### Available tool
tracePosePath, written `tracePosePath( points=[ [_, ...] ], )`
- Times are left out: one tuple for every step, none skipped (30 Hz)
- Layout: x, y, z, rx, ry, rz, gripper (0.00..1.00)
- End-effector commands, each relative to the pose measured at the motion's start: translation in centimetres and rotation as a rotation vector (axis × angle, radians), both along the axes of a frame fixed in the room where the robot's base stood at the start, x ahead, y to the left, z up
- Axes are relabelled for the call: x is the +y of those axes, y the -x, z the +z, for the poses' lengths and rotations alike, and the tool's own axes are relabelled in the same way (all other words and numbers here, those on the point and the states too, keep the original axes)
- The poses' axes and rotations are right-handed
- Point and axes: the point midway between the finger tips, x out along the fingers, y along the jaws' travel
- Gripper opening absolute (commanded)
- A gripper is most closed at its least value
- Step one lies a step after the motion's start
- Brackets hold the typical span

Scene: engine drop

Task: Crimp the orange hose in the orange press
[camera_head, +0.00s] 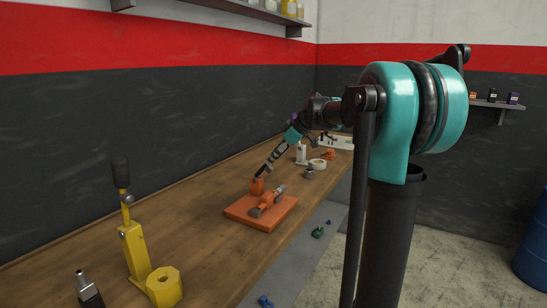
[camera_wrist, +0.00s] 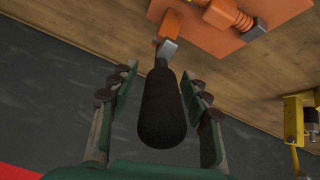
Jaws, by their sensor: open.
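The orange press (camera_head: 237,211) stands on the workbench, with a flat base and an upright orange post (camera_head: 257,187). An orange piece with grey ends (camera_head: 268,203), which looks like the orange hose, lies over its base. In the wrist view its ribbed orange part (camera_wrist: 243,21) shows at the top edge, partly cut off. The press lever has a black handle (camera_wrist: 162,110) on a grey metal bar (camera_wrist: 167,52). My gripper (camera_wrist: 163,82) is open, with one finger on each side of the handle; gaps show on both sides. In the head view my gripper (camera_head: 263,172) is small, just above the post.
A yellow press (camera_head: 135,250) with a black-tipped lever and a yellow hexagonal part (camera_head: 164,286) stand at the near left. A white bottle (camera_head: 301,153), a tape-like ring (camera_head: 317,164) and a small orange object (camera_head: 328,154) lie farther back. The dark wall (camera_wrist: 50,90) is close behind the press.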

Motion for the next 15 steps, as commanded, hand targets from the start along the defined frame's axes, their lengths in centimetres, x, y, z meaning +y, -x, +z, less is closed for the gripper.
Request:
tracePosePath(
  points=[
    [-0.4,0.2,0.5,0.000,-0.001,-0.002,0.47],
    [-0.6,0.4,0.8,0.000,0.000,-0.003,0.47],
    [-1.0,0.6,1.3,0.000,0.001,-0.003,0.47],
    [-1.3,0.9,1.7,0.000,0.001,-0.003,0.47],
    [-1.5,1.1,2.1,0.000,0.001,-0.003,0.47],
    [-2.0,1.4,2.8,0.000,0.001,-0.003,0.47],
    [-2.3,1.6,3.3,0.000,0.000,-0.004,0.47],
    [-2.7,1.9,3.8,0.000,-0.001,-0.004,0.47],
    [-3.1,2.2,4.4,0.000,0.000,-0.003,0.47],
    [-3.4,2.4,4.9,0.000,0.000,-0.003,0.47],
    [-3.7,2.6,5.3,0.000,-0.001,-0.004,0.47],
    [-4.1,2.9,5.9,0.000,-0.001,-0.004,0.47],
    [-4.4,3.2,6.3,0.000,-0.001,-0.002,0.47],
    [-4.6,3.4,6.6,0.000,-0.001,-0.002,0.47],
    [-4.9,3.6,7.1,0.000,0.000,-0.001,0.47]
  ],
)
